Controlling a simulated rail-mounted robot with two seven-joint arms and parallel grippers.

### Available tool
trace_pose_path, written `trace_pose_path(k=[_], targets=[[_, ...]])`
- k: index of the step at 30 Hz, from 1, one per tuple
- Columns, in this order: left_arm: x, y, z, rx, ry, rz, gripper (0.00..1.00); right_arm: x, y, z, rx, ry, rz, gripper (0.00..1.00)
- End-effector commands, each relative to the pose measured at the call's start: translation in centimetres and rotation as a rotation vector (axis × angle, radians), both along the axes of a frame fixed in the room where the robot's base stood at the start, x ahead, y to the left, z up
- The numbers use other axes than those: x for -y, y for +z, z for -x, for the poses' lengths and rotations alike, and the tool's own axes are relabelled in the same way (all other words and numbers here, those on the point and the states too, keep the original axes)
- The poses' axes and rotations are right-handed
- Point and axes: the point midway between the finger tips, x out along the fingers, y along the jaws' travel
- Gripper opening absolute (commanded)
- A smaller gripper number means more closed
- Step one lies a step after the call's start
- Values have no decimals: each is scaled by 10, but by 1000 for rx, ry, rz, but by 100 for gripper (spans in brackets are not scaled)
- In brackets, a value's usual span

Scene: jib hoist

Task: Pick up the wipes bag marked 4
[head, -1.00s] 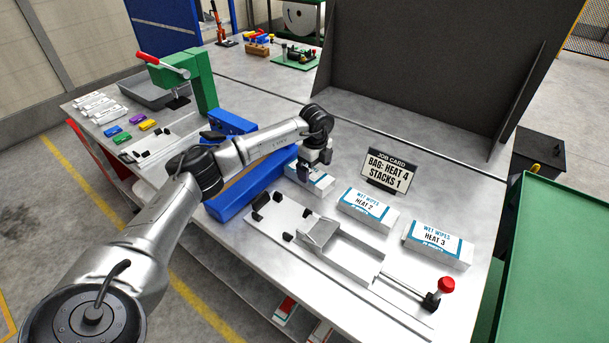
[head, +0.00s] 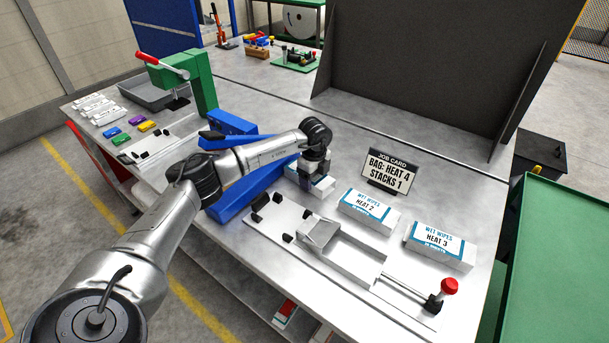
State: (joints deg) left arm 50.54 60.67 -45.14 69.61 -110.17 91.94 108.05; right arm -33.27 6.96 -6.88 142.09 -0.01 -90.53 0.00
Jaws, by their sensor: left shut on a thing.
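A white and teal wipes bag (head: 322,188) lies on the bench beside the blue tray. Its label is mostly hidden by my gripper, so I cannot read its number. My left gripper (head: 314,177) points down over this bag and is shut on it. The bag looks to be at bench level. Two similar bags lie to its right, one marked HEAT 2 (head: 367,208) and one marked HEAT 3 (head: 437,244). No readable 4 shows on any bag. My right gripper is not in view.
A job card (head: 388,172) reading "BAG: HEAT 4, STACKS 1" stands behind the bags. A metal fixture (head: 345,257) with a red knob (head: 449,286) lies in front. A green press (head: 200,82) stands farther left.

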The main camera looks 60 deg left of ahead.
Motion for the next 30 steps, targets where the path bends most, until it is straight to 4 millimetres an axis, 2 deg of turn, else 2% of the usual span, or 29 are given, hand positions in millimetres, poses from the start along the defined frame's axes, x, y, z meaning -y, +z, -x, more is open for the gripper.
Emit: trace_pose_path(k=[3,13,25,30], targets=[[0,0,0,1,0,0,45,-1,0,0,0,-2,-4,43],[0,5,0,1,0,0,45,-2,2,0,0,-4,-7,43],[1,45,-1,2,0,-1,45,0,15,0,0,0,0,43],[21,55,-1,1,-3,0,45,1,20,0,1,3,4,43]])
